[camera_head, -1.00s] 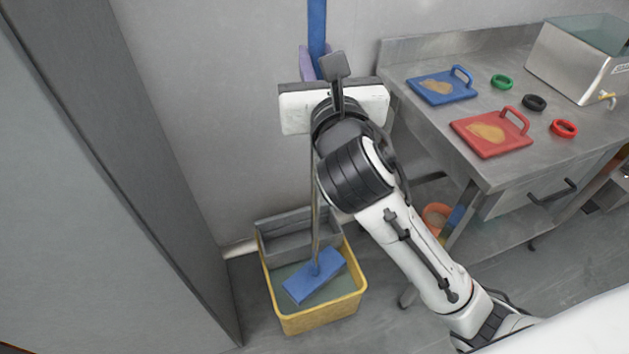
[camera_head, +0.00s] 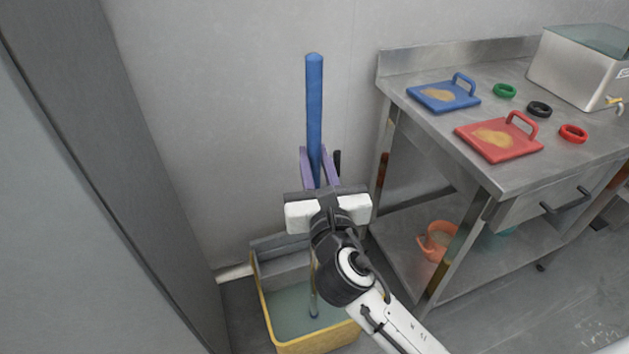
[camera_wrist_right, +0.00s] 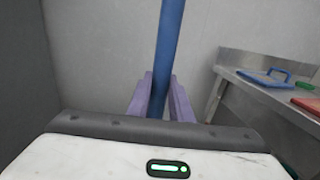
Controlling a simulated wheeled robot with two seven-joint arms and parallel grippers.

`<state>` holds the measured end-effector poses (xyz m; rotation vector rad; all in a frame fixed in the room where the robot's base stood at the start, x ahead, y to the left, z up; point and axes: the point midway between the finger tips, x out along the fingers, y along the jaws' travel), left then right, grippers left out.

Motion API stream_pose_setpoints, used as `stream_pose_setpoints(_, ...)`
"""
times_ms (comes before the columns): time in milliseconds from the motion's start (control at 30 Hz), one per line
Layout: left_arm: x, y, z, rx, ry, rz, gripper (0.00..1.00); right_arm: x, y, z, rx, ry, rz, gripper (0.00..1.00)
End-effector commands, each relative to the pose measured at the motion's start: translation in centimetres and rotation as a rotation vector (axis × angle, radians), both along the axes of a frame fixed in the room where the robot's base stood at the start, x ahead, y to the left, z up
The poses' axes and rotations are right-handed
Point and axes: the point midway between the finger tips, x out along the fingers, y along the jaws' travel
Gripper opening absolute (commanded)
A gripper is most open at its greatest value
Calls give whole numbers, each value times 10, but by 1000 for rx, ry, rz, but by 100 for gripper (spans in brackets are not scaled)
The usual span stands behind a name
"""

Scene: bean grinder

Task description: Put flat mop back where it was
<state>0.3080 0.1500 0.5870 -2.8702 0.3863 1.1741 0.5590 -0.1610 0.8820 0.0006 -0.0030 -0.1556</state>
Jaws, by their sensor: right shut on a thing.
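The flat mop has a long blue handle (camera_head: 314,110) that stands nearly upright in front of the wall in the head view. My right gripper (camera_head: 319,168) has its purple fingers on either side of the handle and is shut on it. In the right wrist view the handle (camera_wrist_right: 169,55) rises between the same fingers. The lower pole shows below my wrist, and its lower end is over the water in the yellow bucket (camera_head: 306,344). The mop head is mostly hidden or seen edge-on there. My left gripper is out of view.
A steel table (camera_head: 433,110) on the right carries a blue board (camera_head: 443,95), a red board (camera_head: 498,139), several small rings and a steel tank (camera_head: 580,65). An orange jug (camera_head: 436,241) stands on its lower shelf. A grey cabinet (camera_head: 90,200) closes off the left side.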

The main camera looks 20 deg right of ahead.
Motion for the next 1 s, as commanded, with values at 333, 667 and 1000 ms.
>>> stream_pose_setpoints(333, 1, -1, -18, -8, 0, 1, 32, 0, 0, -44, -1, -1, 1, 0)
stream_pose_setpoints(667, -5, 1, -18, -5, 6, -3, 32, 0, 0, -46, -1, 0, 1, 0)
stream_pose_setpoints(1000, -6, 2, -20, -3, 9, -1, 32, 0, 0, -48, 0, 4, 0, 38)
